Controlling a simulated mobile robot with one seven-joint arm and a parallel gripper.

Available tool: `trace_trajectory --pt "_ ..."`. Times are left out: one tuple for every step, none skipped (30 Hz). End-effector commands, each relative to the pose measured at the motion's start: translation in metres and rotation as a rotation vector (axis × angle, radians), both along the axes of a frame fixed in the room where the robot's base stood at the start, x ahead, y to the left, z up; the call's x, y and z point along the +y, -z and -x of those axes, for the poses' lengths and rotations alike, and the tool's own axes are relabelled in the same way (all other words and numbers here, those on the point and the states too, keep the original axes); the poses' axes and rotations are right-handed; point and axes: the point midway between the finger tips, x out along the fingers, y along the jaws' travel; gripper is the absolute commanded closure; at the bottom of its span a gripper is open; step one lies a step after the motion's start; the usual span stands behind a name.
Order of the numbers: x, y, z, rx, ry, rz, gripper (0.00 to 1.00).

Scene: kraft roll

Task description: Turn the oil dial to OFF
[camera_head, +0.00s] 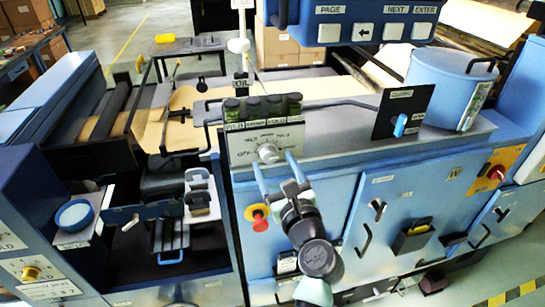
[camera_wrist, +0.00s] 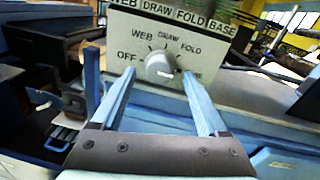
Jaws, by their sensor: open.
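The oil dial (camera_head: 268,153) is a round pale knob on a light panel under a row of green jars. In the wrist view, the dial (camera_wrist: 160,67) has labels around it: OFF at left, then WEB, DRAW, FOLD and a partly hidden one at lower right. I cannot tell for sure which label its pointer faces. My gripper (camera_head: 274,161) is open just in front of the panel. In the wrist view, its two blue fingers (camera_wrist: 159,73) stand on either side of the dial, with visible gaps; contact is not seen.
Green jars (camera_head: 263,107) stand above the panel, with an OIL sign (camera_head: 242,84) behind. A red button (camera_head: 259,222) is below the dial, near my arm. A black plate with a blue knob (camera_head: 400,125) and a blue canister (camera_head: 450,88) are to the right.

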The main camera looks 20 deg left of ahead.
Motion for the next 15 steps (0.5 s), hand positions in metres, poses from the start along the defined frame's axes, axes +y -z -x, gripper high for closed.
trace_trajectory --pt "0.004 -0.001 -0.005 0.0 -0.001 -0.001 0.23" --pt "0.005 -0.001 -0.007 0.0 0.0 -0.001 0.23" --pt "0.007 -0.001 -0.01 0.0 0.0 -0.001 0.23" --pt "0.008 0.0 -0.011 0.001 0.001 -0.001 0.23" --pt "0.009 -0.001 -0.012 -0.001 0.001 -0.001 0.23" --pt "0.01 -0.001 -0.014 -0.001 0.001 -0.001 0.23" --pt "0.011 0.0 -0.014 -0.001 0.001 0.001 0.23" --pt "0.011 0.0 -0.015 -0.001 0.001 0.001 0.23" --pt "0.012 0.0 -0.015 -0.001 0.001 0.001 0.23" --pt "0.012 0.0 -0.015 0.0 0.001 0.001 0.23" --pt "0.012 0.0 -0.015 0.0 0.001 0.001 0.23" --pt "0.012 0.0 -0.015 0.0 0.001 0.001 0.23" --pt "0.012 0.0 -0.015 0.0 0.001 0.001 0.23" --pt "0.012 0.0 -0.015 -0.001 0.001 0.001 0.23" --pt "0.012 0.0 -0.015 -0.001 0.001 0.001 0.23"
